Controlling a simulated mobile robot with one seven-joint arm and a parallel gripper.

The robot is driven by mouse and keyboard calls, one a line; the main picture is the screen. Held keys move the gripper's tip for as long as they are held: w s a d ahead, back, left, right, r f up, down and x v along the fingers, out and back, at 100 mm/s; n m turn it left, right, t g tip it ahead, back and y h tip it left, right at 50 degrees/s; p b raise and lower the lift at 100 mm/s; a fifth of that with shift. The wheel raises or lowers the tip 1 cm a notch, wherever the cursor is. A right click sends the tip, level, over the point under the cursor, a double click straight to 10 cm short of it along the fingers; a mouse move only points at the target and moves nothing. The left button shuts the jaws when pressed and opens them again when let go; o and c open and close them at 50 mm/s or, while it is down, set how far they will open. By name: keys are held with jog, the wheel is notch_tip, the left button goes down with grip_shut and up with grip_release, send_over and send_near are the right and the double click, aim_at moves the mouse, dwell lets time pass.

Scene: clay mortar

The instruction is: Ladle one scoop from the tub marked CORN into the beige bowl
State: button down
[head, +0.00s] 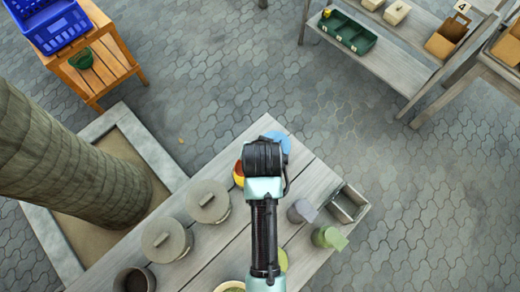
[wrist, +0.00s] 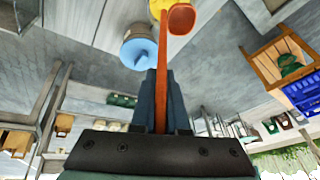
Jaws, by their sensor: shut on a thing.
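In the wrist view my gripper (wrist: 161,92) is shut on the handle of an orange ladle (wrist: 182,18), whose scoop extends beyond the fingertips. In the head view my arm hides the gripper. An orange-red patch (head: 238,168), probably the scoop, shows left of my wrist, above or beside something yellow. A tan-rimmed round vessel (head: 230,285) is cut off at the head view's bottom edge; I cannot tell if it is the beige bowl. No CORN marking is readable. I cannot tell what the scoop holds.
On the plank table stand two grey lidded pots (head: 208,201) (head: 166,240), a dark pot (head: 134,280), a blue-topped vessel (head: 278,142), a grey cup (head: 301,211), a green cup (head: 328,237) and a metal bin (head: 347,205). A tree trunk (head: 70,165) rises at left.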

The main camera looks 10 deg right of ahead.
notch_tip(320, 180, down, 8)
jog(key=b, duration=0.4)
jog(key=shift+b, duration=0.3)
jog(key=shift+r, duration=0.1)
dwell(0.4)
notch_tip(320, 180, up, 9)
jog(key=p, duration=1)
jog(key=shift+r, duration=0.2)
jog(key=shift+f, duration=0.1)
